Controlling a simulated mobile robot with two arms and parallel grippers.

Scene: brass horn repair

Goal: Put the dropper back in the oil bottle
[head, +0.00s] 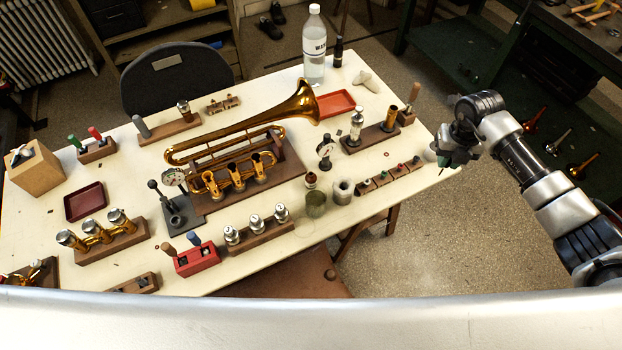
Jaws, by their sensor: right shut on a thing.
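My right gripper (446,160) is just off the right edge of the table, its fingers pointing down. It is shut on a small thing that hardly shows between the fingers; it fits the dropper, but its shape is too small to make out. Which bottle is the oil bottle is not certain. A dark, slim bottle (338,54) stands upright at the back, next to a large clear bottle (314,50). My left gripper is not in view.
A brass trombone-like horn (235,125) lies across the middle of the white table (120,200). A red tray (335,104) lies behind.

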